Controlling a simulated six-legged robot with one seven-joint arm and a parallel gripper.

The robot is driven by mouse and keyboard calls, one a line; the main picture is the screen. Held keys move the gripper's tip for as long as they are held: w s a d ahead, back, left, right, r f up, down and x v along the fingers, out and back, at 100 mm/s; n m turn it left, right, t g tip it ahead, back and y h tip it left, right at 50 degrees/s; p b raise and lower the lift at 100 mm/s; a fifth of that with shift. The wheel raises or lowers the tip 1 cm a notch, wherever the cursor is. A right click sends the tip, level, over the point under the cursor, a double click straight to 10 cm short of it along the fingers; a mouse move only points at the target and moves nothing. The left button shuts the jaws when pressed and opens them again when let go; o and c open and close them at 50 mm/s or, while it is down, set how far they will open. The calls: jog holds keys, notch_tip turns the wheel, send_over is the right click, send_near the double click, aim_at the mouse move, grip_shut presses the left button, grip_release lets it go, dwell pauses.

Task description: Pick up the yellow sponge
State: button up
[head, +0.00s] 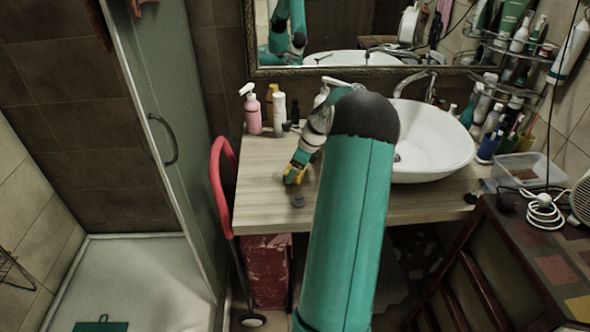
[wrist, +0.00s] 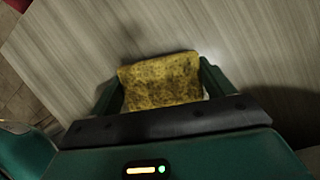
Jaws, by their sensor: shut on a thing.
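The yellow sponge (wrist: 162,80) is worn and has dark stains. It sits between the two fingers of my gripper (wrist: 160,88) in the wrist view, and the gripper is shut on it. In the head view the sponge (head: 294,174) shows as a small yellow patch at the end of my arm, over the left part of the wooden counter (head: 262,207). I cannot tell whether the sponge touches the counter or is just above it. My arm hides part of the counter.
A white basin (head: 432,142) stands right of my arm. A pink pump bottle (head: 252,112) and other bottles stand at the counter's back left. A clear plastic box (head: 525,171) is at the right.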

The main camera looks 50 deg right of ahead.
aim_at(291, 166)
jog(key=shift+r, duration=0.55)
notch_tip(291, 166, up, 2)
jog(key=shift+s+a+r, duration=0.1)
jog(key=shift+r, duration=0.15)
jog(key=s+a+r, duration=0.2)
jog(key=r, duration=0.1)
jog(key=s+a+r, duration=0.1)
jog(key=r, duration=0.1)
jog(key=shift+a+r, duration=0.1)
jog(key=shift+a, duration=0.05)
jog(key=s+a+r, duration=0.4)
jog(key=s+a, duration=0.2)
jog(key=a, duration=0.1)
jog(key=o, duration=0.4)
jog(key=shift+c, duration=1.3)
jog(key=shift+r, duration=0.1)
